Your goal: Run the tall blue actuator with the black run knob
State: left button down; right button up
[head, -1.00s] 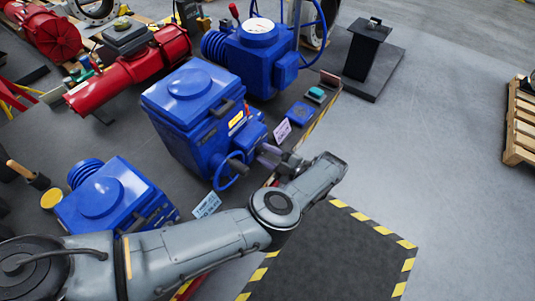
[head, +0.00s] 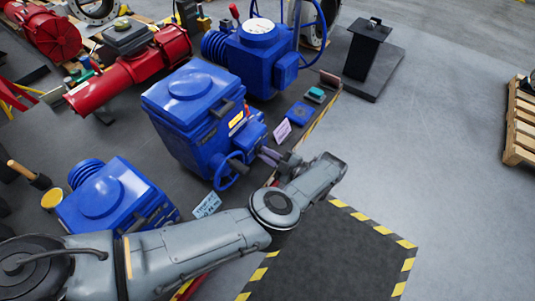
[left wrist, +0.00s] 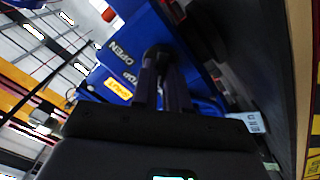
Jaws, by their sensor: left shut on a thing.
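The tall blue actuator (head: 190,112) stands at the middle left of the head view, with a blue handwheel (head: 226,174) low on its front. My left gripper (head: 266,154) is at its front, just right of the handwheel. In the left wrist view, its two dark fingers (left wrist: 164,84) are shut on the black run knob (left wrist: 157,52), whose round end shows at their tips. Beside it, the blue face (left wrist: 124,58) carries the words OPEN and a partly hidden one, and an orange label (left wrist: 118,88). In the head view the gripper hides the knob. My right gripper is out of view.
A lower blue actuator (head: 112,200) stands at the near left, another with a dial (head: 258,45) behind. A red actuator (head: 130,72) lies at the back left. White tags (head: 207,205) stand near the bench edge. The floor at right is open, with a striped mat (head: 330,255).

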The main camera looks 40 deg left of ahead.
pick_arm(q)
jog(key=m+p, duration=0.1)
jog(key=m, duration=0.2)
jog(key=shift+r+m, duration=0.1)
jog(key=shift+m, duration=0.3)
jog(key=m, duration=0.4)
jog(key=shift+w, duration=0.15)
jog(key=shift+m, duration=0.3)
jog(key=c, duration=1.1)
grip_release()
jog(key=shift+c, duration=0.2)
jog(key=shift+d, duration=0.15)
jog(key=w+d+b, duration=0.1)
jog(key=d, duration=0.9)
jog(key=shift+d, duration=0.25)
